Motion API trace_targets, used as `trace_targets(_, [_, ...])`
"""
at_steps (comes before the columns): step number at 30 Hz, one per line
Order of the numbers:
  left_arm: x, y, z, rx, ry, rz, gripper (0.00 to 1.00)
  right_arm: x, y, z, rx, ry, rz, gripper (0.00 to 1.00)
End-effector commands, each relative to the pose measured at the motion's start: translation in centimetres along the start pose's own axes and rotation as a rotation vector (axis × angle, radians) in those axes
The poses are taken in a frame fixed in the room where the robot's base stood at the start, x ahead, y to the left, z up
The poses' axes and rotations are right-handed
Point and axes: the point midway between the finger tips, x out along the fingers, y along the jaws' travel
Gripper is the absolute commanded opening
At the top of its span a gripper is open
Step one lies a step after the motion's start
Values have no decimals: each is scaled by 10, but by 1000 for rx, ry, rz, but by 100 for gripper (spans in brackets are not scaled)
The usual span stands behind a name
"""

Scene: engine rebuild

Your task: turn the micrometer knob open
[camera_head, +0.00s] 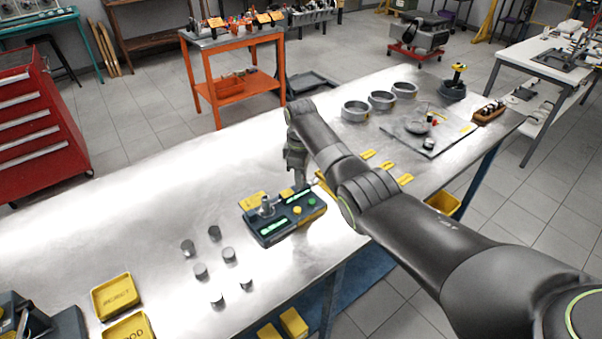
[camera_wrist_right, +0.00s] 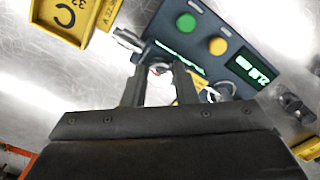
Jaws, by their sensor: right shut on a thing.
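The micrometer unit (camera_head: 285,218) is a dark teal box with lit green displays, a green button and a yellow button. It sits on the metal bench in the head view, and its box also fills the upper right of the wrist view (camera_wrist_right: 205,25). My right gripper (camera_head: 299,183) points down at the far right end of the unit. In the right wrist view its two fingers are shut around a small pale part, the micrometer knob (camera_wrist_right: 160,69), mostly hidden between the fingertips. My left gripper is not in view.
Several small grey cylinders (camera_head: 201,271) stand front-left of the unit. Yellow trays, one marked REJECT (camera_head: 115,296), lie at the lower left. Grey rings (camera_head: 381,101) and a grey mat stand at the far right. The bench's left middle is clear.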

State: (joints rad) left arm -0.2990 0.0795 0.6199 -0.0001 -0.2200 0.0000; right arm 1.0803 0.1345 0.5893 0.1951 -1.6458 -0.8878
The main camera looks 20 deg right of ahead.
Motion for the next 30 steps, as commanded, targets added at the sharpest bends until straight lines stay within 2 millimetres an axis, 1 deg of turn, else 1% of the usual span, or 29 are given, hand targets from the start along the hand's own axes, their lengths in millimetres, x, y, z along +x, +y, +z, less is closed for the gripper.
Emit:
trace_targets(1, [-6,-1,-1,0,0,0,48,-4,0,0,34,-1,0,3])
trace_targets(12, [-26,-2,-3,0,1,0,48,-4,0,0,371,-1,1,3])
trace_targets(30, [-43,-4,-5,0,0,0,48,-3,0,0,940,1,2,3])
